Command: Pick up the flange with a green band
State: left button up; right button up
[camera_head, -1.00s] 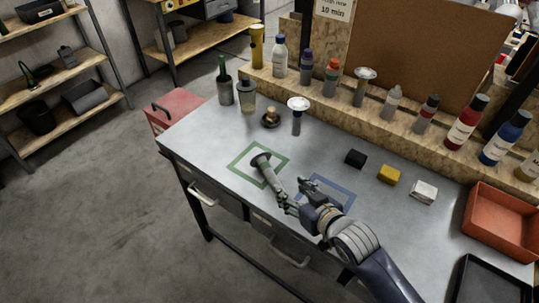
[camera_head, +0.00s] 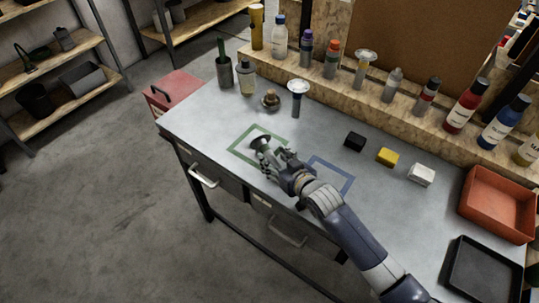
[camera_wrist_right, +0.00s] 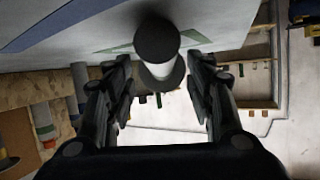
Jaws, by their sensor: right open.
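A dark flange (camera_head: 259,143) with a round disc and stem is at the green square outline (camera_head: 243,137) on the grey table. My right gripper (camera_head: 270,158) is at its near side and partly hides it. In the right wrist view the flange (camera_wrist_right: 158,45) appears between my right fingers (camera_wrist_right: 160,90), which are open with gaps on both sides. It has a dark end, a pale section and a dark disc there. I cannot make out a green band on it. My left gripper is not in view.
A blue square outline (camera_head: 345,187) lies beside my right arm. Black (camera_head: 354,141), yellow (camera_head: 387,157) and white (camera_head: 421,174) blocks sit to the right. A small brownish piece (camera_head: 270,99) and a white-topped piece (camera_head: 298,88) stand behind. A red bin (camera_head: 500,205) is at far right.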

jog(key=x, duration=0.2)
jog(key=shift+w+a+f, duration=0.2)
jog(key=shift+f, duration=0.1)
jog(key=c, duration=1)
grip_shut()
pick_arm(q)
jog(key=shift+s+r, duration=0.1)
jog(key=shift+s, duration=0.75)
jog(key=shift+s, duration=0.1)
pick_arm(e)
jog(key=shift+w+r, duration=0.1)
